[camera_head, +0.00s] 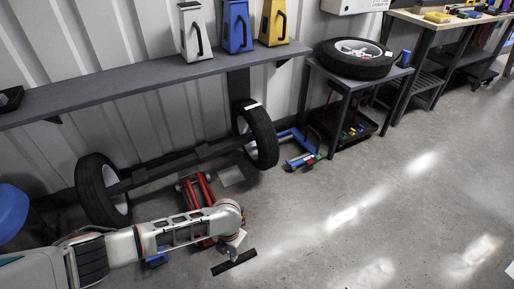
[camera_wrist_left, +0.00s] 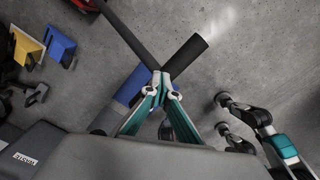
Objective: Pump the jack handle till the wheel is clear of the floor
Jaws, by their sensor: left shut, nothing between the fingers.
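A red floor jack (camera_head: 197,191) stands under the dark axle (camera_head: 165,168) between two wheels, the left wheel (camera_head: 98,190) and the right wheel (camera_head: 258,136). Whether either touches the floor cannot be told. The jack handle ends in a black crossbar (camera_head: 234,263); its grip (camera_wrist_left: 188,54) and thin dark shaft (camera_wrist_left: 128,32) show in the left wrist view. My left gripper (camera_head: 236,249) is at the crossbar. In the wrist view its fingertips (camera_wrist_left: 163,76) are together beside the grip, with nothing between them. My arm hides part of the jack.
A grey shelf (camera_head: 150,86) with jugs runs along the wall above the axle. A stand with a loose tyre (camera_head: 353,58) is at the right. A blue item (camera_head: 303,161) lies near the right wheel. The floor (camera_head: 370,205) at the right is clear.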

